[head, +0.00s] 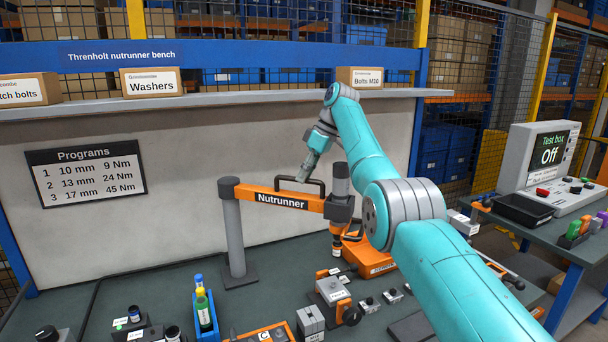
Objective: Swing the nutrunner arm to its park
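The nutrunner arm (272,199) is an orange beam labelled "Nutrunner". It is hinged on a grey post (234,235) at its left end and reaches right across the bench. A dark handle (314,184) stands on top of the beam. The tool (337,238) hangs upright from the beam's right end, with a grey cylinder above and an orange body below. No part is clearly marked as a park.
A shelf (230,98) with boxes runs above. A test box (540,165) reading "Off" stands on a side table at right.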

